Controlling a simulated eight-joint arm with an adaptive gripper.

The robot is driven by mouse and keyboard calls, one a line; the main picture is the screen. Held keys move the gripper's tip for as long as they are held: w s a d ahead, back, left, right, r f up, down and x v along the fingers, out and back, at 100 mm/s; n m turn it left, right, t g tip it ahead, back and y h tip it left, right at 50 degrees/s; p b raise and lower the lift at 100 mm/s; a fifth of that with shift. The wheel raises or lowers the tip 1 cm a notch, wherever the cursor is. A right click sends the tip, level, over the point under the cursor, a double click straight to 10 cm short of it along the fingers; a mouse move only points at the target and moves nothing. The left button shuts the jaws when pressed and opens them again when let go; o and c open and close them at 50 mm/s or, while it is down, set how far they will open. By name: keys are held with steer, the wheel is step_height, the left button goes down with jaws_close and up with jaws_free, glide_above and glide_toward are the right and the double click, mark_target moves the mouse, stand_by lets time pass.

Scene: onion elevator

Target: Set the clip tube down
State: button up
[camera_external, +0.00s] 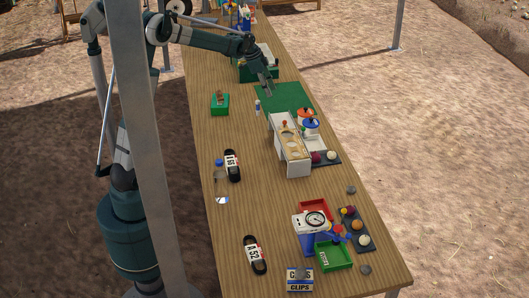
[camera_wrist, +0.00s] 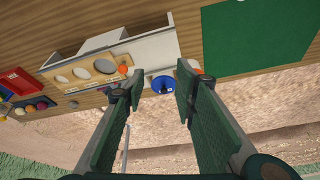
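My gripper (camera_external: 269,92) is over the far part of the table, above the left edge of the green mat (camera_external: 295,97). In the wrist view my gripper (camera_wrist: 160,92) has its two fingers apart, with nothing held between them. A small white and blue tube-like item (camera_external: 257,107) stands on the wood just left of the green mat, close below the gripper and apart from it; it looks like the clip tube, but it is too small to be sure. I cannot make it out in the wrist view. The green mat (camera_wrist: 255,38) is at upper right there.
A white stand with round holes (camera_external: 291,146) is beside orange-lidded and blue-lidded pots (camera_external: 310,125). A green box (camera_external: 220,104) is to the left. Black numbered holders (camera_external: 232,165), a scale (camera_external: 313,221) and a CLIPS box (camera_external: 300,280) are nearer. Bare wood lies along the table's left side.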

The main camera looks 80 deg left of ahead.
steer(key=s+d+r+n, duration=0.1)
steer(key=s+d+r, duration=0.25)
steer(key=d, duration=0.75)
steer(key=s+d+r+y, duration=0.15)
steer(key=d+r, duration=0.25)
steer(key=d, duration=0.7)
steer(key=s+d+r+n+h, duration=0.1)
steer(key=s+d+r, duration=0.25)
steer(key=d, duration=0.75)
steer(key=s+d+f+n+t, duration=0.1)
steer(key=s+d+f+t, duration=0.2)
steer(key=s+d, duration=1.8)
steer(key=shift+s+d+f+n, duration=0.3)
steer(key=shift+d+f, duration=0.2)
steer(key=shift+d, duration=0.15)
